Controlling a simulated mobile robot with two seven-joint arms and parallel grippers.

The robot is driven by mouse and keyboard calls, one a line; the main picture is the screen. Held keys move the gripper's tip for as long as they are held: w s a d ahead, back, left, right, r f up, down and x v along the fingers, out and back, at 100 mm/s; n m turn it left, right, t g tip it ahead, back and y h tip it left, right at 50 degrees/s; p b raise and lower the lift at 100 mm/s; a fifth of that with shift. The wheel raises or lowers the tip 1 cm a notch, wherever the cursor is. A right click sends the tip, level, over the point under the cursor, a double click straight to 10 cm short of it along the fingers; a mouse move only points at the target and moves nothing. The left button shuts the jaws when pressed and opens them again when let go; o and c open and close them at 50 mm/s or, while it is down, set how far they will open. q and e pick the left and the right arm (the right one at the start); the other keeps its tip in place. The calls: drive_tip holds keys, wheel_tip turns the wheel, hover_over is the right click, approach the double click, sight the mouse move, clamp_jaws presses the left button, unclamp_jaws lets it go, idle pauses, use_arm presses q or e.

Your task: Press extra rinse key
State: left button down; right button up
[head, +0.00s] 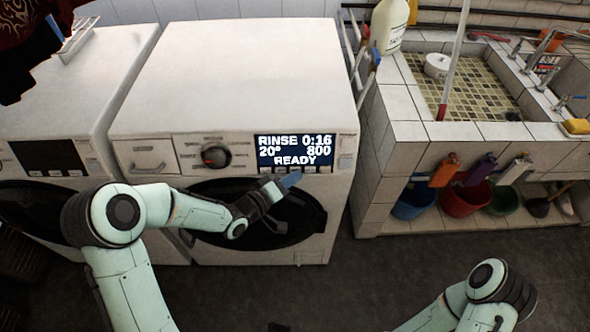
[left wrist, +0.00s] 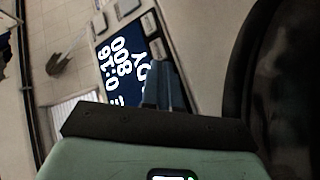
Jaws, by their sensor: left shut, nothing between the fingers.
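The washing machine (head: 235,75) has a lit display (head: 294,151) reading RINSE 0:16, 20°, 800, READY. A row of small keys (head: 311,170) runs just below the display; I cannot read which is the extra rinse key. My left gripper (head: 292,179) is shut and empty, its tips at the lower edge of this row. Whether it touches a key is unclear. In the left wrist view the shut fingers (left wrist: 160,80) lie beside the display (left wrist: 124,72), with keys (left wrist: 157,48) just beyond the tips. My right gripper is out of view; only part of its arm shows.
A round dial (head: 216,155) sits left of the display, and the dark door (head: 270,222) is below my left gripper. A second machine (head: 50,110) stands at left. A tiled sink (head: 405,130) with buckets (head: 465,200) beneath stands at right.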

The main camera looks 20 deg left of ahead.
use_arm(q)
drive_tip(key=shift+w+a, duration=0.1)
drive_tip(key=shift+w, duration=0.1)
drive_tip(key=shift+w+f, duration=0.1)
idle(0.4)
drive_tip(key=shift+s+r, duration=0.2)
drive_tip(key=shift+s, duration=0.35)
drive_tip(key=s+d+r, duration=0.1)
drive_tip(key=s+r, duration=0.1)
drive_tip(key=s, duration=0.3)
drive_tip(key=shift+s+d, duration=0.2)
drive_tip(key=shift+d, duration=0.2)
drive_tip(key=shift+f, duration=0.1)
idle(0.3)
